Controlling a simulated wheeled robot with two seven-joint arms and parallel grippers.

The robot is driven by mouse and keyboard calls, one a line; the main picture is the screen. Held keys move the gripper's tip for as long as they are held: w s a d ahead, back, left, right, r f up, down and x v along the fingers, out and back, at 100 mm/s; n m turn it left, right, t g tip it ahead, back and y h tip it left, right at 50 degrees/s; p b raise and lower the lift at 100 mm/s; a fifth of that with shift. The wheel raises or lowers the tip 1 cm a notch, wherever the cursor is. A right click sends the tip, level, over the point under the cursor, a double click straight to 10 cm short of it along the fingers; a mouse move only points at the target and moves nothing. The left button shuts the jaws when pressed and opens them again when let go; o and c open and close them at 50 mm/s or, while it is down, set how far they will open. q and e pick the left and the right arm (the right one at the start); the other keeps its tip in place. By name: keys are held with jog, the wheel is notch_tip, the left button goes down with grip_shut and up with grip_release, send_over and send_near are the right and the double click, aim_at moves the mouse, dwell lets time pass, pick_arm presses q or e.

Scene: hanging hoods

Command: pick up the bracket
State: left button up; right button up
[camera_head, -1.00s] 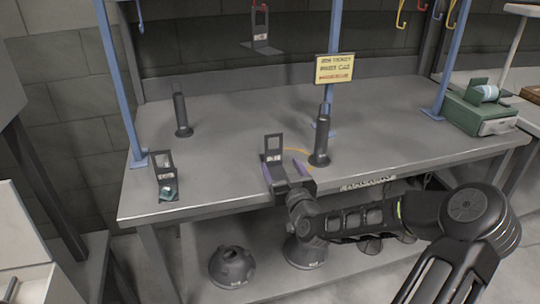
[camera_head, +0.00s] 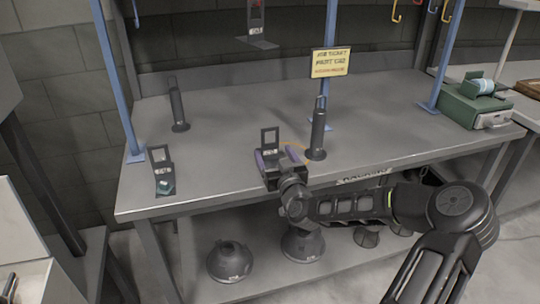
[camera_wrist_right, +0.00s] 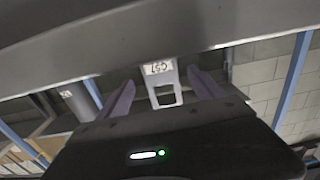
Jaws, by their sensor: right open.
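The bracket (camera_head: 270,138) is a dark upright plate with a rectangular window and a pale label, standing near the front edge of the workbench. In the right wrist view the bracket (camera_wrist_right: 162,86) appears upside down, label toward the top, between two purple fingers. My right gripper (camera_head: 271,156) is open at the bracket, one finger on each side; it also shows in the right wrist view (camera_wrist_right: 161,80). Gaps show beside the bracket there. The gripper hides the bracket's base in the head view. My left gripper is not in view.
A similar bracket (camera_head: 161,158) with a teal piece stands at the bench's left. Dark cylinders (camera_head: 318,135) (camera_head: 178,108) stand on the bench (camera_head: 220,110), one close right of my gripper. A yellow sign (camera_head: 331,62) and blue posts (camera_head: 117,80) rise behind. A green box (camera_head: 478,107) sits right.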

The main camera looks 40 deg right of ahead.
aim_at(270, 149)
jog(key=x, duration=0.4)
jog(key=shift+f, duration=0.2)
dwell(0.3)
grip_shut()
dwell(0.7)
jog(key=shift+r, duration=0.15)
